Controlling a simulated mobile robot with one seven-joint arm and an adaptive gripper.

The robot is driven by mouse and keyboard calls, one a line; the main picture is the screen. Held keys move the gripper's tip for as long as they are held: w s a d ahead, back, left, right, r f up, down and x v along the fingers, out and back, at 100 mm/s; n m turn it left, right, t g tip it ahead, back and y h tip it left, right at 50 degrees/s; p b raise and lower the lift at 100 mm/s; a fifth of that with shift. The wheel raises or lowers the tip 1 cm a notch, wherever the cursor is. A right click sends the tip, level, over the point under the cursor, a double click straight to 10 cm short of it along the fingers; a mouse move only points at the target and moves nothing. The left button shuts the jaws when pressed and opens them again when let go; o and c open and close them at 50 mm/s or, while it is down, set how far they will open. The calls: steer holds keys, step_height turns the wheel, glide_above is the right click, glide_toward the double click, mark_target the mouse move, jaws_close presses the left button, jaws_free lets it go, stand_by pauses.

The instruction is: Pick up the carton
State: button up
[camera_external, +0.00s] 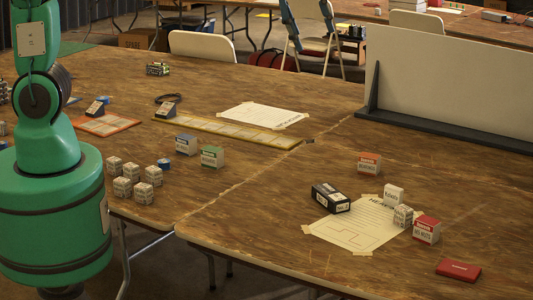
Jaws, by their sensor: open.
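Several small cartons stand on the wooden table, and I cannot tell which one is the task's carton. A black and white carton (331,198) lies on its side at the edge of a paper sheet. Near it are an orange-topped carton (369,163), a plain white carton (394,195), a small printed carton (403,215) and a red and white carton (427,229). Further left are a blue-topped carton (186,144) and a green-topped carton (212,156). Several small whitish cartons (125,187) cluster near my arm. My gripper is out of view.
A taped paper sheet (350,230) lies under some cartons. A flat red box (458,270) lies near the front right. A white upright panel (450,80) stands at the back right. A yellow strip mat (225,132) lies at middle left. The table centre is fairly clear.

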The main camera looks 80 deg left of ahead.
steer(key=w+d+f+n+b, duration=0.1)
steer(key=w+d+f, duration=0.2)
steer(key=w+f, duration=0.45)
steer(key=w+d+f+b, duration=0.1)
steer(key=w+d+f, duration=0.2)
steer(key=w+f, duration=0.45)
steer(key=n+y+b, duration=0.1)
steer(key=n, duration=0.1)
glide_toward(427, 221)
step_height(427, 221, up, 4)
steer(key=shift+s+d+f, duration=0.2)
steer(key=shift+s+d, duration=0.15)
steer(key=shift+d, duration=0.15)
steer(key=shift+f+g, duration=0.1)
steer(key=shift+g, duration=0.2)
steer(key=shift+b+x, duration=0.6)
steer(key=shift+x, duration=3.65)
steer(key=shift+b+x, duration=0.55)
steer(key=shift+x, duration=2.05)
steer(key=shift+a, duration=0.1)
steer(key=c, duration=1.4)
